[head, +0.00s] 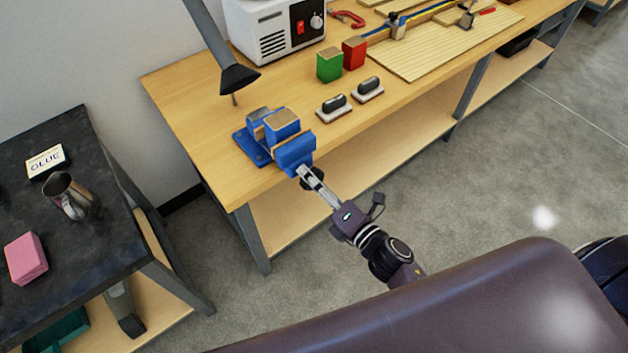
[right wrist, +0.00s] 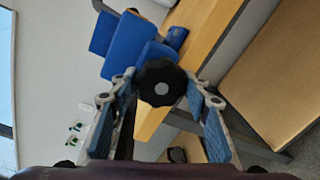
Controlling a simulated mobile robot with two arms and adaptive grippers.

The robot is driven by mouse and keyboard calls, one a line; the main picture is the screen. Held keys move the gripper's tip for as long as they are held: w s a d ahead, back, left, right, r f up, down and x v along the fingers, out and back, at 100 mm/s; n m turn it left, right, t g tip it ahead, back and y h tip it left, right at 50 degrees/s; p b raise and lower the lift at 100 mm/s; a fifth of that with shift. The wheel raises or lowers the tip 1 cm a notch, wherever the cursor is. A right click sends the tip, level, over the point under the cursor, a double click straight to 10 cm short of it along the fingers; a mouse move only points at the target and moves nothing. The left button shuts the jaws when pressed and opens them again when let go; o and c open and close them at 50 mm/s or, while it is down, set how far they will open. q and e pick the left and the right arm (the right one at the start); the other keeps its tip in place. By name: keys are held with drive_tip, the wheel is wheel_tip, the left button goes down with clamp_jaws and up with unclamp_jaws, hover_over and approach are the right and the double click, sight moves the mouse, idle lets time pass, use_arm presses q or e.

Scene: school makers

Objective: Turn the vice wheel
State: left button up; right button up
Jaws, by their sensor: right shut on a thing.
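The blue vice (head: 293,153) is at the front left corner of the wooden workbench. Its dark wheel (right wrist: 160,85) faces my right wrist camera, round with a lobed rim and a light centre. My right gripper (head: 309,178) reaches up to the front of the vice and is shut on the wheel. In the right wrist view its blue-padded fingers lie on either side of the wheel. In the head view the fingers hide most of the wheel. My left gripper is not in view.
On the workbench (head: 180,88), green (head: 329,66) and red (head: 353,53) blocks and two dark-topped erasers (head: 334,108) lie right of the vice. A lamp-like dark cone (head: 238,78) hangs behind it. A black table (head: 105,150) stands at left. Floor before the bench is clear.

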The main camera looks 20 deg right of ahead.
drive_tip(key=shift+w+a+r, duration=0.1)
drive_tip(key=shift+w+r, duration=0.05)
drive_tip(key=shift+r, duration=0.15)
drive_tip(key=o, duration=1.2)
drive_tip(key=shift+w+a+f, duration=0.1)
drive_tip(key=shift+f, duration=0.15)
drive_tip(key=shift+c, duration=0.2)
drive_tip(key=f+v, duration=0.1)
drive_tip(key=v, duration=1.1)
drive_tip(key=shift+r, duration=0.5)
drive_tip(key=shift+f, duration=0.1)
